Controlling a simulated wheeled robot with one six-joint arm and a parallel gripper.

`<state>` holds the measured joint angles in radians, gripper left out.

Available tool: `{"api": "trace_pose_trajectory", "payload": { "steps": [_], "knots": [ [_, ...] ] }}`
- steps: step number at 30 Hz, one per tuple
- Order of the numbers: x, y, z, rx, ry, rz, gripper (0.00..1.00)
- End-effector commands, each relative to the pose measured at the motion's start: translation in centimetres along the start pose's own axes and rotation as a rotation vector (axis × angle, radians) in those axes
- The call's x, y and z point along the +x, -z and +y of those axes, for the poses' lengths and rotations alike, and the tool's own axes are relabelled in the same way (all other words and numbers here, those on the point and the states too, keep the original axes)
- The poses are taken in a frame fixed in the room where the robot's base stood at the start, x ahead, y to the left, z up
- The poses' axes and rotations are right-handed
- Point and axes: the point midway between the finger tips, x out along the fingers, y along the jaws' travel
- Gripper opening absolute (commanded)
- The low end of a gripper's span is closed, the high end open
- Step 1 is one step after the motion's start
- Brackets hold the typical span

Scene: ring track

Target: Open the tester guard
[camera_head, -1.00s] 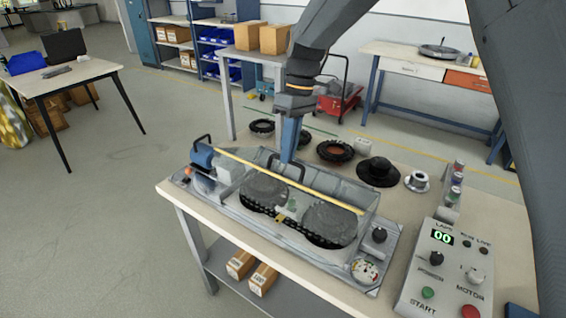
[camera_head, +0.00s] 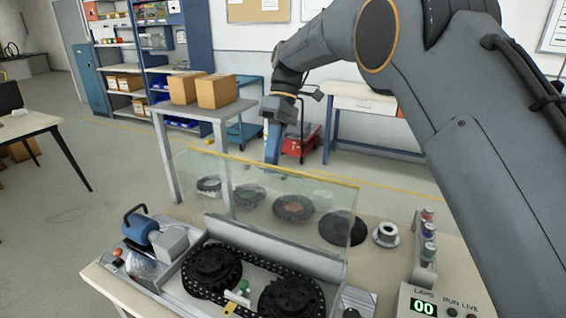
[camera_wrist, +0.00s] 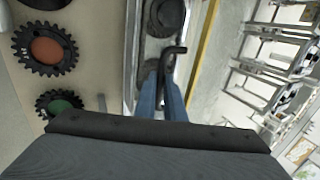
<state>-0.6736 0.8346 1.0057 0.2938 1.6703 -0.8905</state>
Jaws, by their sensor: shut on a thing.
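The tester (camera_head: 160,275) sits on the bench, with two dark toothed wheels and a black chain bared in its tray. Its clear guard (camera_head: 335,225) stands raised, tilted up at the back of the tray, with a yellow strip along its top edge. My gripper (camera_head: 272,152) is at the far side of the guard near that top edge. In the wrist view my gripper (camera_wrist: 163,88) has its blue fingers shut on the black guard handle (camera_wrist: 169,60). The handle is hard to make out in the head view.
A black disc (camera_head: 338,228), a metal flanged spool (camera_head: 386,235) and several toothed rings lie behind the guard. A control box (camera_head: 400,300) reading 00 stands at the right. A side table (camera_head: 215,110) with two cardboard boxes stands behind.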

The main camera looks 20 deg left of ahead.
Motion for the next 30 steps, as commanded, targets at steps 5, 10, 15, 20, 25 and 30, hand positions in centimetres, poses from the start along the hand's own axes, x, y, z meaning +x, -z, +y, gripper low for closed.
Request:
{"api": "trace_pose_trajectory", "payload": {
  "steps": [5,10,15,20,25,30],
  "knots": [
    [0.1,0.1,1.8,0.001,0.003,0.008,0.0],
    [-0.3,-0.1,3.1,0.006,0.056,0.012,0.0],
    [-0.5,-0.4,4.0,0.009,0.1,0.013,0.0],
    [-0.7,-0.6,4.4,0.011,0.124,0.013,0.0],
    [-0.9,-0.7,4.5,0.013,0.136,0.012,0.0],
    [-1.0,-0.8,4.6,0.013,0.138,0.011,0.0]
  ]
}}
